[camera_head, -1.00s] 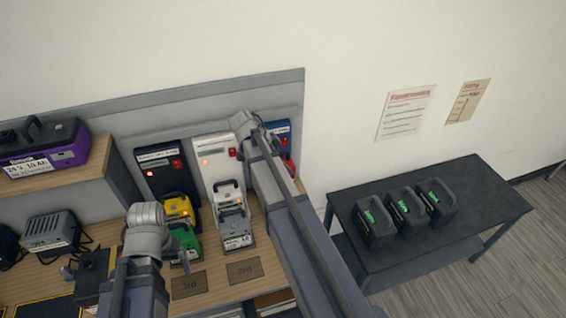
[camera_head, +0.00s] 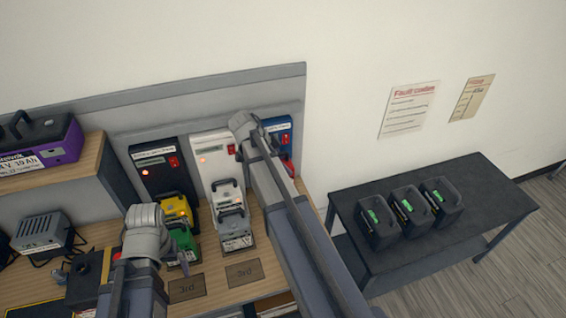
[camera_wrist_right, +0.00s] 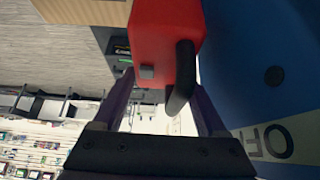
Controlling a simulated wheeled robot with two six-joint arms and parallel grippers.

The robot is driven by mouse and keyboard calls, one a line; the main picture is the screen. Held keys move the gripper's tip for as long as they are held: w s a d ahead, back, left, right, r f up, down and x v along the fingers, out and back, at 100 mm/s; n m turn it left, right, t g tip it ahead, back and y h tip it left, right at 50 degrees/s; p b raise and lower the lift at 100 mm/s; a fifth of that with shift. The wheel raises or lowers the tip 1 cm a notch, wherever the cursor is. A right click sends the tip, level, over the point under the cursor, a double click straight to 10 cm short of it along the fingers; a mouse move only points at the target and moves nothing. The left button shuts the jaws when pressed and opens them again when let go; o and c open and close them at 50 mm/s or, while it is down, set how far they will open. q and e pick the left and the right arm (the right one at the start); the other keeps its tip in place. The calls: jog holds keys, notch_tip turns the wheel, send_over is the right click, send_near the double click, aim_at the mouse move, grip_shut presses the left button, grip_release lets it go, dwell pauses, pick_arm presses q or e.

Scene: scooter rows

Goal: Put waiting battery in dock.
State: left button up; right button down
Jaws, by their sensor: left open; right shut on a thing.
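A red battery (camera_wrist_right: 160,30) with a black handle (camera_wrist_right: 183,80) is at the blue charger (camera_wrist_right: 245,50) in the right wrist view. My right gripper (camera_wrist_right: 165,105) is shut on the red battery. In the head view my right arm hides most of the red battery (camera_head: 289,168) and the blue charger (camera_head: 278,128); I cannot tell how deep it sits. A yellow battery (camera_head: 175,210) is at the black charger (camera_head: 150,162), a pale one (camera_head: 228,193) at the white charger (camera_head: 212,150). A green battery (camera_head: 183,250) and a grey one (camera_head: 235,230) stand in front. My left gripper (camera_head: 184,246) is open near the green battery.
A purple box (camera_head: 40,145) sits on the left shelf, with a grey device (camera_head: 42,232) below. My right arm crosses the bench's right end.

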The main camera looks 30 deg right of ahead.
pick_arm(q)
jog(key=shift+f+b, duration=1.3)
jog(key=shift+f, duration=0.35)
pick_arm(e)
jog(key=shift+f, duration=1.65)
pick_arm(q)
jog(key=shift+f+b, duration=1.7)
pick_arm(e)
jog(key=shift+f, duration=1.65)
grip_release()
jog(key=shift+a, duration=0.1)
jog(key=p+v, duration=0.6)
jog(key=v, duration=0.1)
jog(key=shift+r, duration=0.25)
pick_arm(q)
notch_tip(320, 180, up, 7)
jog(key=shift+f+p, duration=0.15)
jog(key=shift+p, duration=0.15)
pick_arm(e)
jog(key=shift+a+r, duration=0.1)
jog(key=shift+a, duration=0.1)
jog(key=shift+r, duration=0.1)
